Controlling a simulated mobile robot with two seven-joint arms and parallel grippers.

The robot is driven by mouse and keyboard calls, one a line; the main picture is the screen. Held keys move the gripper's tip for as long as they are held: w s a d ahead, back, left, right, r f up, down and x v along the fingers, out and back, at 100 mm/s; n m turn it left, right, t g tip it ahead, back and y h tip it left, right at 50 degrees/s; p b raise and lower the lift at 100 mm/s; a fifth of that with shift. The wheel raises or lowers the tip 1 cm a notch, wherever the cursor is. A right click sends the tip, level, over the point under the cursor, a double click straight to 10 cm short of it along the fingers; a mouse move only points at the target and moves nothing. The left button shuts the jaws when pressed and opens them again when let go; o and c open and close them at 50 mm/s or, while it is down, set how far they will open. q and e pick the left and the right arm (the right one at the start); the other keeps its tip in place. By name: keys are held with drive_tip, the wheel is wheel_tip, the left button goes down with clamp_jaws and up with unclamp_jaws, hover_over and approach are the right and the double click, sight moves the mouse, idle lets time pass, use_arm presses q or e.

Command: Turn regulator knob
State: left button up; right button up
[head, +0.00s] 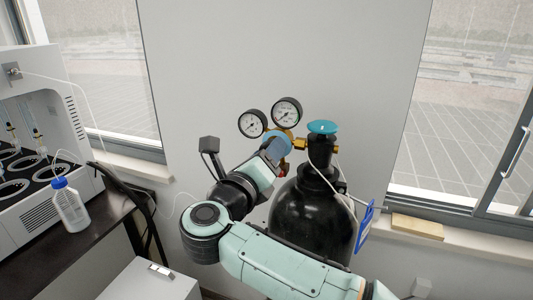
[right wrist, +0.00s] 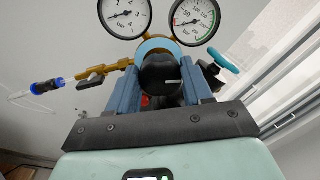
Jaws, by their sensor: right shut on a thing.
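The pressure regulator, with two round gauges (head: 286,111) and brass fittings, sits on top of a black gas cylinder (head: 310,215). My right gripper (head: 274,147) reaches up to the front of the regulator and covers most of its knob in the head view. In the right wrist view, the black regulator knob (right wrist: 160,72) is between the two blue fingers of the right gripper (right wrist: 165,85), with a light blue ring behind it. The gripper is shut on the knob. A turquoise valve handwheel (head: 322,127) is right of the regulator. My left gripper is not in view.
A dark bench (head: 100,225) at the left holds a white distiller unit (head: 40,130) and a blue-capped bottle (head: 68,205). A blue frame (head: 364,226) is beside the cylinder. A wooden block (head: 417,227) lies on the right sill. The wall behind is bare.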

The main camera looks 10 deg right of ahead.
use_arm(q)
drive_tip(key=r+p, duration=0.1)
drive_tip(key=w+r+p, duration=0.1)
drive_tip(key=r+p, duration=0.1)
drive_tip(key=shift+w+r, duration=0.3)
use_arm(e)
drive_tip(key=n, duration=1)
drive_tip(key=shift+f+n+t+y, duration=0.15)
drive_tip(key=shift+n+t+y, duration=0.25)
drive_tip(key=o, duration=1)
drive_tip(key=shift+o, duration=0.2)
drive_tip(key=shift+s, duration=0.1)
use_arm(q)
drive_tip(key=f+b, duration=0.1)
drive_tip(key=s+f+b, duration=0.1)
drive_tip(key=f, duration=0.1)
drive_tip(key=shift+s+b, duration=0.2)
drive_tip(key=shift+b, duration=0.1)
use_arm(e)
drive_tip(key=r+v, duration=0.1)
drive_tip(key=v, duration=1.2)
drive_tip(key=shift+s+f, duration=0.15)
drive_tip(key=shift+f, duration=0.35)
